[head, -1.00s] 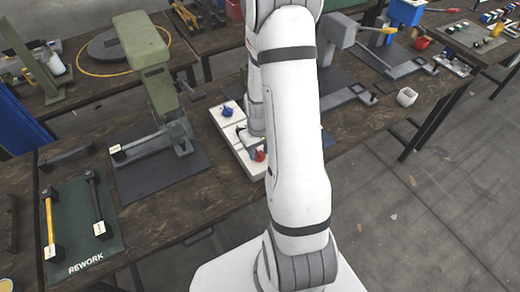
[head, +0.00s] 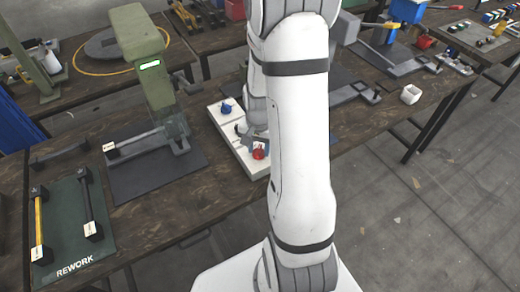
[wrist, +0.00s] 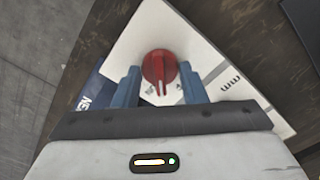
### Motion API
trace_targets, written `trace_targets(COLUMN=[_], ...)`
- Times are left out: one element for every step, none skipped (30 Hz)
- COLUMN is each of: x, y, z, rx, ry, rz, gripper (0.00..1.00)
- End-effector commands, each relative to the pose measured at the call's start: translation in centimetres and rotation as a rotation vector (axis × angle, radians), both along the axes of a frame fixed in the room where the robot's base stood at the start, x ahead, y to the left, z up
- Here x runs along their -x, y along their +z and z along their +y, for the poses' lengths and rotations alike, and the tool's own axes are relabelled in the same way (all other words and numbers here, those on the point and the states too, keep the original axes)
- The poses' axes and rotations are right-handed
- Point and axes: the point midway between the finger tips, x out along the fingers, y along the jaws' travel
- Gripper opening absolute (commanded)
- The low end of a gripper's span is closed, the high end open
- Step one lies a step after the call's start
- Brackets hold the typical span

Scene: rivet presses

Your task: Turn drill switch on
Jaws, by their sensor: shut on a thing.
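A white control panel (head: 240,165) lies on the wooden bench and carries a blue knob (head: 226,108) and a red knob (head: 258,152). In the wrist view the red knob (wrist: 160,66) stands on the white panel (wrist: 180,25) with its ridge pointing down the picture. My gripper (wrist: 160,80) has its blue fingers on either side of this knob and is shut on it. In the head view my arm hides most of the gripper. I cannot read which switch is the drill's. A green press (head: 145,40) shows a lit green strip on its head.
A dark mat (head: 130,185) lies under the green press. A green rework mat (head: 100,235) with yellow and black tools is at the left. A small white container (head: 411,94) and more presses stand to the right.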

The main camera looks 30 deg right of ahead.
Motion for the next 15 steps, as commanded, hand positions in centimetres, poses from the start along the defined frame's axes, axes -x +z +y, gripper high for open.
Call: trace_targets(x=[-0.11,-0.11,-0.11,-0.10,-0.08,-0.08,-0.09,-0.10,-0.11,-0.11,-0.11,-0.11,-0.11,-0.11,-0.11], y=[-0.15,-0.14,-0.13,-0.13,-0.13,-0.12,-0.11,-0.10,-0.08,-0.06,-0.05,-0.03,-0.02,-0.01,0.00], z=[-0.03,-0.03,-0.02,-0.01,-0.01,-0.01,-0.01,-0.01,-0.01,-0.01,-0.01,-0.01,-0.01,-0.01,-0.01], rx=[0.001,0.001,0.001,0.001,0.001,0.001,0.000,0.001,0.001,0.001,0.001,0.001,0.001,0.001,0.000], ry=[-0.041,-0.068,-0.101,-0.126,-0.151,-0.181,-0.203,-0.223,-0.250,-0.269,-0.285,-0.307,-0.322,-0.336,-0.352], rz=[-0.004,-0.004,-0.004,-0.004,-0.002,-0.002,-0.003,-0.004,-0.004,-0.004,-0.004,-0.004,-0.004,-0.004,-0.003], gripper=[0.15,0.15,0.15,0.15,0.15,0.15,0.15,0.15,0.15,0.15,0.15,0.15,0.15,0.15,0.15])
